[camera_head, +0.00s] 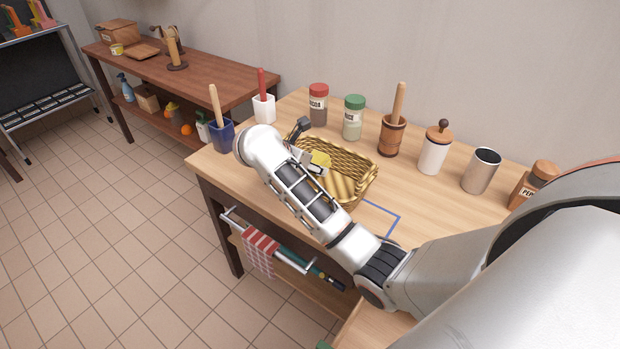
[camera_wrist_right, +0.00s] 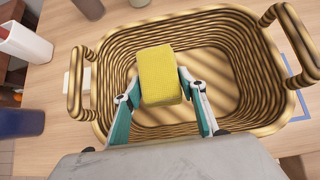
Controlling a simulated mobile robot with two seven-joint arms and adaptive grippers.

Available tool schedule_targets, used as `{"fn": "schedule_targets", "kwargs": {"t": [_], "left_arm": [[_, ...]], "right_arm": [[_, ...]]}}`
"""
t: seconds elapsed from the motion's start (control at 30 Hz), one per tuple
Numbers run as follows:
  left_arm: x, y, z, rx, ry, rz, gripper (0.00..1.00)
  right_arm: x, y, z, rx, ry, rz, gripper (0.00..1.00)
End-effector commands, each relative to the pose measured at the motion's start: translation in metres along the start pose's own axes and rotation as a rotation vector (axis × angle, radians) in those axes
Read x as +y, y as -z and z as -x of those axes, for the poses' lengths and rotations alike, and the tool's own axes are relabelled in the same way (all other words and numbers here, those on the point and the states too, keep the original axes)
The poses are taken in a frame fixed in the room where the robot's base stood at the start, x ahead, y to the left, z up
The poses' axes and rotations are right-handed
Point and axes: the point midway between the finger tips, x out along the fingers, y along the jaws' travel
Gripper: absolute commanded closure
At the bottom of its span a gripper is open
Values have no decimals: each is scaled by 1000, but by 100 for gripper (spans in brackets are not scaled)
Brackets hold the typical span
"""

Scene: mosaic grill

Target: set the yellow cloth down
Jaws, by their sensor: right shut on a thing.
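The yellow cloth (camera_head: 320,158) is a folded block. In the right wrist view the yellow cloth (camera_wrist_right: 159,75) sits between the two fingers of my right gripper (camera_wrist_right: 160,88), which is shut on it. In the head view my right gripper (camera_head: 310,163) is over the left part of a golden wicker basket (camera_head: 362,187) on the wooden table. In the wrist view the cloth shows against the inside of the basket (camera_wrist_right: 215,100); I cannot tell whether it touches the bottom. My left gripper is not in view.
Behind the basket stand a red-lidded jar (camera_head: 318,105), a green-lidded jar (camera_head: 354,118), a wooden mortar (camera_head: 391,136), a white canister (camera_head: 434,152) and a metal cup (camera_head: 481,170). Blue and white utensil holders (camera_head: 222,134) stand left. A blue outline (camera_head: 392,224) marks the table near the basket.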

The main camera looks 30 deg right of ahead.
Motion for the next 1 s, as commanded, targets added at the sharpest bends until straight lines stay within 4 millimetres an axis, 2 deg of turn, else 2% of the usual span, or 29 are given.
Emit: {"fn": "schedule_targets", "kwargs": {"t": [0.1,0.23,0.53,0.73,0.77,0.8,1.0], "left_arm": [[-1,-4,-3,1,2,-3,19],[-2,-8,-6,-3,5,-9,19],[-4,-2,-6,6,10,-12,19],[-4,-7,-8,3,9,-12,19],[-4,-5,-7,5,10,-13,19],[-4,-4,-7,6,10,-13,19],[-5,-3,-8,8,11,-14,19]], "right_arm": [[-1,15,-16,-1,4,5,80],[-1,26,-26,-1,4,5,80],[0,27,-27,0,1,1,80],[-1,32,-31,0,1,2,80],[-1,30,-30,-1,1,2,51],[-1,30,-30,-1,1,2,42],[-1,30,-30,-1,1,1,42]]}}
